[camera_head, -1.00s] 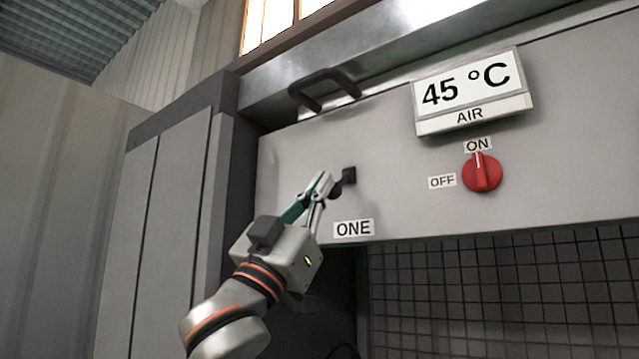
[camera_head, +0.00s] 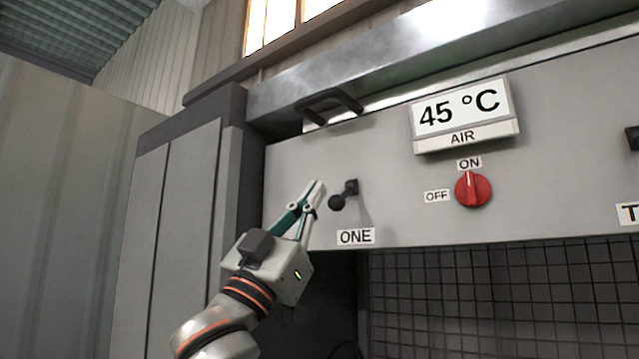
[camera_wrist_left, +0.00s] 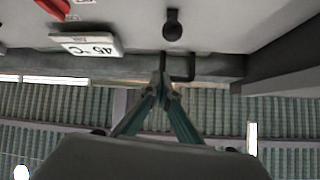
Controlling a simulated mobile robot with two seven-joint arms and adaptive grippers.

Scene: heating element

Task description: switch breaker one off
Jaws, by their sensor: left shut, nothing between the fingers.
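The breaker lever (camera_head: 344,195) above the ONE label (camera_head: 356,236) is black with a round knob, on the grey panel. Its knob hangs down and to the left of its mount. My left gripper (camera_head: 316,187) is shut and empty, just left of the knob, with a small gap seen between them in the head view. In the left wrist view the black lever (camera_wrist_left: 173,27) shows above the closed fingertips (camera_wrist_left: 162,78), apart from them. My right gripper is not in view.
A red knob (camera_head: 473,189) points to ON, under a display (camera_head: 461,112) reading 45 °C AIR. A dark handle (camera_head: 330,106) is above the lever. Another black lever (camera_head: 632,138) is cut off at the right edge. A dark grid (camera_head: 500,295) lies below the panel.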

